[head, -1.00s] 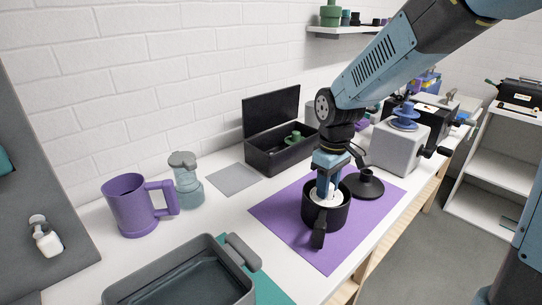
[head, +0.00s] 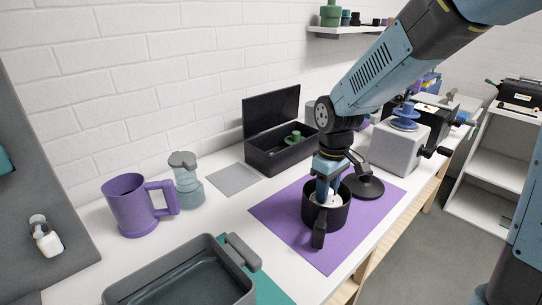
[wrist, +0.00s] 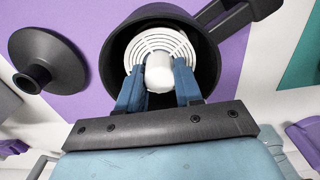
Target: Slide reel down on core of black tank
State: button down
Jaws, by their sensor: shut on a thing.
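The black tank (head: 338,217) stands upright on a purple mat, its handle toward the front; its open mouth shows in the wrist view (wrist: 113,62). The white reel (wrist: 160,38), with ringed slots and a rounded white middle, is inside the tank mouth. My gripper (head: 327,198) reaches down into the tank from above. Its blue fingers are shut on the reel's white middle, one on each side. The tank's core is hidden under the reel and fingers, so I cannot see how the reel sits on it.
A black funnel-shaped lid (head: 367,187) lies just right of the tank on the purple mat (head: 285,213). Behind are an open black box (head: 280,150) and a grey machine (head: 397,150). A purple jug (head: 130,207) and grey tray (head: 180,285) are to the left.

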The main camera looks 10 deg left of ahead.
jog(key=shift+f, duration=0.65)
jog(key=c, duration=0.7)
grip_release()
jog(key=shift+o, duration=0.2)
jog(key=shift+r, duration=0.1)
jog(key=shift+r, duration=3.9)
jog(key=shift+r, duration=0.15)
